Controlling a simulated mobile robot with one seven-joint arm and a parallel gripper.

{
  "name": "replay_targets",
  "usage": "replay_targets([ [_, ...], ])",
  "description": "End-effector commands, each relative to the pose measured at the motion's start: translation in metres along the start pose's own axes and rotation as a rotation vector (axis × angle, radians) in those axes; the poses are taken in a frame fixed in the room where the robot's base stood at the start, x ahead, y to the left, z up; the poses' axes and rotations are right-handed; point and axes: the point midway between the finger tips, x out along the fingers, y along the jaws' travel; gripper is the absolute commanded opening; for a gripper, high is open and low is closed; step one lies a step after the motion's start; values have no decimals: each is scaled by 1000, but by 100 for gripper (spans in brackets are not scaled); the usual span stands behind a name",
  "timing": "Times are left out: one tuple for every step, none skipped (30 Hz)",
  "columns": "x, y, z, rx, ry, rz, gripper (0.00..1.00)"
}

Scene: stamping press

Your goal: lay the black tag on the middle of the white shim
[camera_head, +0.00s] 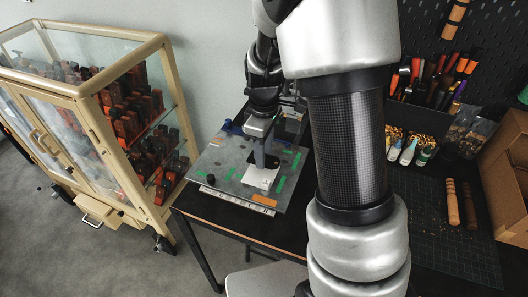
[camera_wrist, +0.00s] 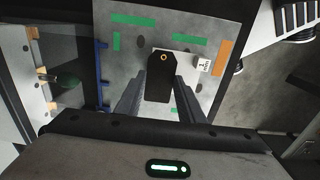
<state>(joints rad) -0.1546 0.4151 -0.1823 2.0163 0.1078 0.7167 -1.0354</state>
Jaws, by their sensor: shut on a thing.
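The black tag (camera_wrist: 158,85), with a brass-ringed hole at its far end, is between my fingers in the wrist view. My gripper (camera_wrist: 162,92) is shut on it. The white shim (camera_head: 263,178) lies on the grey plate under my gripper (camera_head: 262,163) in the head view. The tag hides part of the shim. I cannot tell whether the tag touches it.
The grey plate (camera_head: 219,166) carries green strips, an orange strip (camera_head: 265,200) and a lettered front strip (camera_head: 237,201). Blue pieces (camera_wrist: 103,77) stand along its edge. A glass cabinet (camera_head: 95,90) stands left. Bottles (camera_head: 408,151), wooden handles (camera_head: 452,202) and a cardboard box (camera_head: 507,170) are right.

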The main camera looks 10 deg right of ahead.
Motion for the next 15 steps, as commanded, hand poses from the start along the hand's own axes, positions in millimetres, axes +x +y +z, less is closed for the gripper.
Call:
replay_targets([
  [1,0,0,0,0,0,19],
  [1,0,0,0,0,0,19],
  [2,0,0,0,0,0,19],
  [3,0,0,0,0,0,19],
  [4,0,0,0,0,0,19],
  [5,0,0,0,0,0,19],
  [6,0,0,0,0,0,19],
  [6,0,0,-1,0,0,19],
  [7,0,0,-1,0,0,19],
  [8,0,0,-1,0,0,19],
  [9,0,0,-1,0,0,19],
  [10,0,0,-1,0,0,19],
  [11,0,0,-1,0,0,19],
  [12,0,0,-1,0,0,19],
  [12,0,0,-1,0,0,19],
])
